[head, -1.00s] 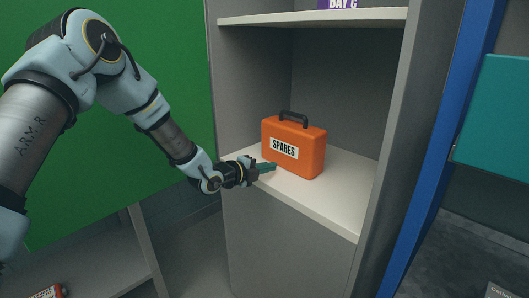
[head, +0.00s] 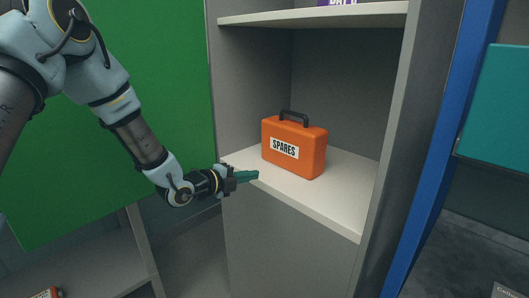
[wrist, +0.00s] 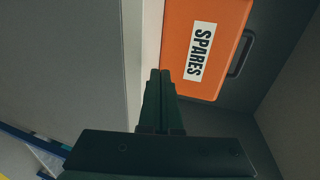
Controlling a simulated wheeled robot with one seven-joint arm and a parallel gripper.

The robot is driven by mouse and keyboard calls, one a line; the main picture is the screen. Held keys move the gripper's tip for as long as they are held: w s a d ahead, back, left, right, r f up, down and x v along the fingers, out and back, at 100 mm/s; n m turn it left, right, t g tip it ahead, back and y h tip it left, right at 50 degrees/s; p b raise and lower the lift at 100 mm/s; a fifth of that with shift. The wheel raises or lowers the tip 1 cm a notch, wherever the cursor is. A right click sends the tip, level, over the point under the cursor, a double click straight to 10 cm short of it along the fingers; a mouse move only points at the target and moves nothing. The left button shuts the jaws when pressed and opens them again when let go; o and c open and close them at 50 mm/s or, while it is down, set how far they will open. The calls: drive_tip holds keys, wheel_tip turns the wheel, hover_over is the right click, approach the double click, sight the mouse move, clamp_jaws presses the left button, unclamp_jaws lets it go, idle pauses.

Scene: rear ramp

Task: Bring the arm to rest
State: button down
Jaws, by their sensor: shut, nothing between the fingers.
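My gripper (head: 256,175) is at the front left edge of the grey shelf, with its green fingers together and nothing between them. It also shows in the wrist view (wrist: 160,75), its fingertips pointing toward the shelf edge and the case. An orange case (head: 309,158) labelled SPARES stands upright on the shelf, its dark handle on top. The case also shows in the wrist view (wrist: 222,25), turned sideways. In the head view my fingertips are apart from the case, to its left. My arm reaches in from the upper left.
The shelf board (head: 335,209) has bare room in front of and right of the case. Another shelf board (head: 370,17) with a purple item (head: 338,2) is above. A green panel (head: 110,165) stands behind my arm. A blue post (head: 430,160) and teal panel (head: 497,105) are at right.

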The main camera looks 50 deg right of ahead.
drive_tip(key=shift+a, duration=0.45)
drive_tip(key=shift+w, duration=0.1)
